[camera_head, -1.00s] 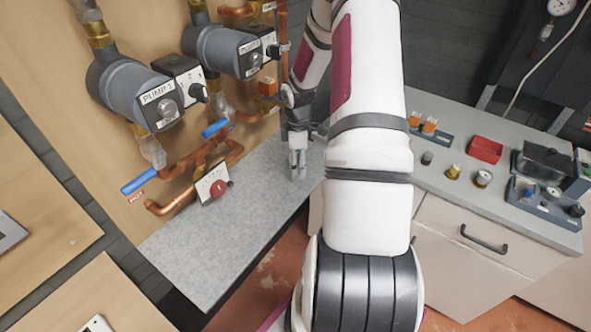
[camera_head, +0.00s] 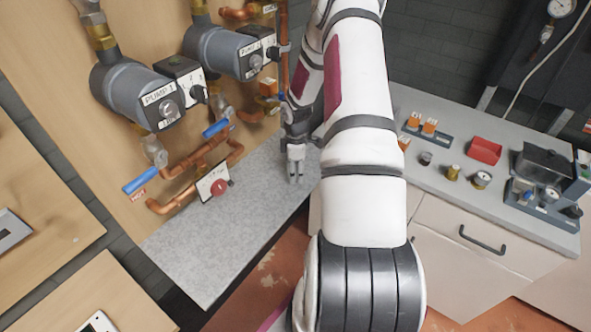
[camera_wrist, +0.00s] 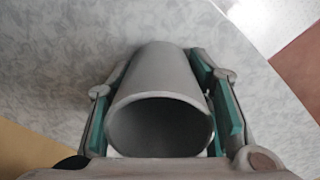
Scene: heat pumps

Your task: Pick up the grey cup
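The grey cup (camera_wrist: 155,85) is a plain cylinder in the wrist view, its dark open mouth facing the camera. My gripper (camera_wrist: 166,95) has its green-padded fingers on either side of the cup. The left pad lies very close to the cup wall, and a narrow gap seems to show by the right pad. Contact is not clear. In the head view my gripper (camera_head: 296,170) points down at the grey counter (camera_head: 215,250), near its back right part. The cup is not clearly made out there, and its base is hidden in both views.
A panel with pumps (camera_head: 130,95), copper pipes and a red knob (camera_head: 219,187) stands just left of my gripper. The front of the counter is clear.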

